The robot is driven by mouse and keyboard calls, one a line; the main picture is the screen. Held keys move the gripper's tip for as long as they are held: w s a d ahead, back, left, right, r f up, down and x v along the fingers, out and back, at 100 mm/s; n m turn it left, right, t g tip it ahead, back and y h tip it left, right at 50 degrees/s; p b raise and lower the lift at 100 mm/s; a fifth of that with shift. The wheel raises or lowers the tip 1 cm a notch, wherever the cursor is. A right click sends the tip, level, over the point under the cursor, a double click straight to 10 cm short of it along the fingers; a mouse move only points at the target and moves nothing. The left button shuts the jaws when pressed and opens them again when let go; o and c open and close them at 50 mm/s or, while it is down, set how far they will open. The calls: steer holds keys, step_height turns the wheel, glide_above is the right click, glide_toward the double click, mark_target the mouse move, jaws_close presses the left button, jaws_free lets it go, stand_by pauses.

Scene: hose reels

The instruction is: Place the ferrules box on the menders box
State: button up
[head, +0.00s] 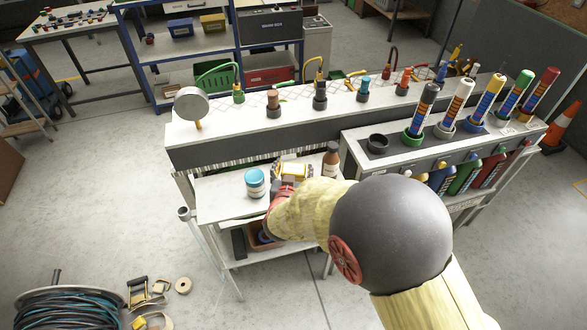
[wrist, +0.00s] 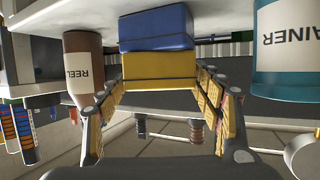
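The wrist view is upside down. In it a yellow box (wrist: 160,72), which I take as the ferrules box, sits flush against a blue box (wrist: 156,28), which I take as the menders box. The yellow box is on the upper side of the blue one; no labels are readable. The fingers of my gripper (wrist: 160,84) stand at both sides of the yellow box and appear closed on it. In the head view the yellow box (head: 293,170) shows on the low bench shelf, partly hidden by my gripper (head: 283,190); the blue box is hidden there.
A brown bottle (head: 331,160) stands right of the boxes and a blue container (head: 254,182) left, both close. The raised bench ledge (head: 240,142) with hose fittings runs behind. Another blue box (head: 181,28) and yellow box (head: 213,23) sit on the far rack.

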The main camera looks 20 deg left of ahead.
steer(key=shift+o, duration=0.8)
steer(key=shift+r, duration=0.2)
steer(key=p+v, duration=0.3)
steer(key=v, duration=0.9)
